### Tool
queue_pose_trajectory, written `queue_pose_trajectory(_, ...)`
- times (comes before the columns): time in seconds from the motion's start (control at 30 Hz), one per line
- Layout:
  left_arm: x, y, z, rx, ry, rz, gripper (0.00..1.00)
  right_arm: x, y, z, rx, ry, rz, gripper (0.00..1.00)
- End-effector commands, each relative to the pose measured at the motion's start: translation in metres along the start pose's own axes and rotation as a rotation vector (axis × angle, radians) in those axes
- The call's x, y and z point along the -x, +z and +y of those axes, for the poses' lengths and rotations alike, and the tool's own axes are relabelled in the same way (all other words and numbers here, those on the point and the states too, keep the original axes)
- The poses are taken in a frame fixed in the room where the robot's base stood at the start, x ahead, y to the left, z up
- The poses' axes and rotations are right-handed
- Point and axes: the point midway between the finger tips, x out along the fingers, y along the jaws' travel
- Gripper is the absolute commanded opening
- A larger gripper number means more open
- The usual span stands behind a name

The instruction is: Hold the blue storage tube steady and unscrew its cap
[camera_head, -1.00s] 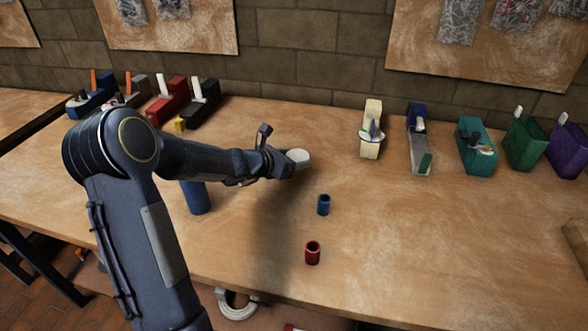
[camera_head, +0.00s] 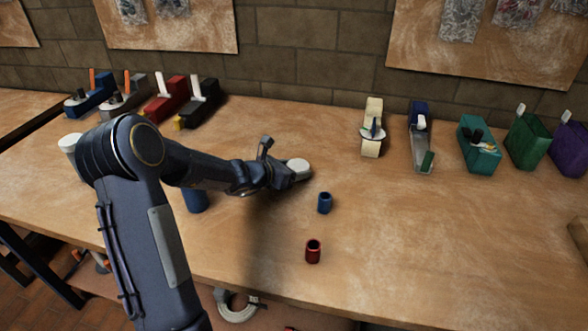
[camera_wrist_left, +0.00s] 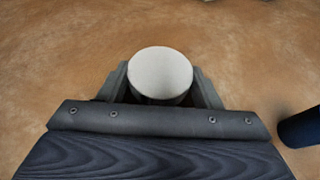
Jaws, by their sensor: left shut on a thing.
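The blue storage tube (camera_head: 197,199) stands upright on the table, its upper part hidden behind my left forearm in the head view. My left gripper (camera_head: 292,172) is shut on a white round cap-like piece (camera_head: 301,167). In the left wrist view the white piece (camera_wrist_left: 160,74) sits between the two fingers (camera_wrist_left: 161,92), flat round face towards the camera. A dark blue cylinder (camera_wrist_left: 301,128) shows at the right edge there; I cannot tell for sure that it is the tube. My right gripper is not in view.
A small blue cup (camera_head: 325,203) and a small red cup (camera_head: 313,251) stand right of the gripper. A white container (camera_head: 69,144) is partly behind my elbow. The table's (camera_head: 430,240) right front area is clear.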

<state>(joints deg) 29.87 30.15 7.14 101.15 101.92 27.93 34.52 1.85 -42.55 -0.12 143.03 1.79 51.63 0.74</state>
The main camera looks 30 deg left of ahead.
Motion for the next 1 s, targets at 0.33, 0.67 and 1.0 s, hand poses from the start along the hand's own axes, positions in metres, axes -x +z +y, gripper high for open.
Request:
queue_pose_trajectory(0.33, -0.001, -0.001, 0.000, 0.000, 0.000, 0.001, 0.80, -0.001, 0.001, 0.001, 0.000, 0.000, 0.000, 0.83)
queue_pose_trajectory(0.67, 0.003, 0.007, 0.000, 0.000, 0.000, 0.001, 0.80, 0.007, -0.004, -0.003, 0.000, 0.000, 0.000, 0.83)
queue_pose_trajectory(1.0, 0.067, 0.011, 0.001, -0.003, 0.005, 0.001, 0.80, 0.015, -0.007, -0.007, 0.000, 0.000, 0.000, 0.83)
